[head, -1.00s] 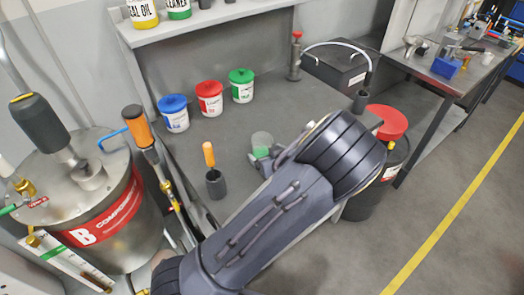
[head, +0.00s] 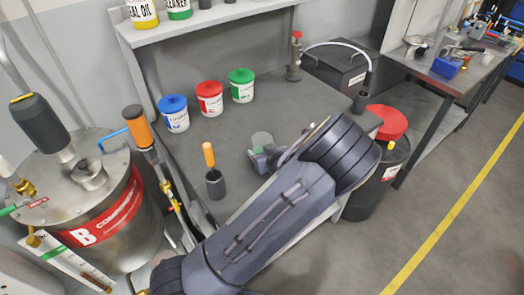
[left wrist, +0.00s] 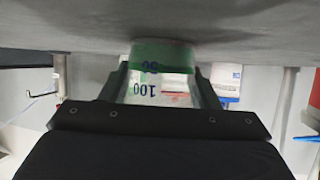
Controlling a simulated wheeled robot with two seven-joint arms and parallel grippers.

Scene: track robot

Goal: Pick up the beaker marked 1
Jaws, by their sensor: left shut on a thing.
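A small clear beaker (head: 262,139) stands on the grey workbench in the head view. In the left wrist view, which shows the bench upside down, the beaker (left wrist: 162,90) has a green band and blue 50 and 100 markings. I cannot read a number 1 on it. My left gripper (head: 264,158) is at the beaker's near side, low over the bench. In the wrist view the left gripper (left wrist: 163,85) has a finger on each side of the beaker and is shut on it. My right gripper is not in view.
Blue (head: 173,114), red (head: 210,98) and green (head: 241,86) tubs stand behind on the bench. A dark cup (head: 215,184) with an orange-handled tool stands to the left. A black box (head: 338,68) is at the back right. A shelf (head: 215,27) hangs above.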

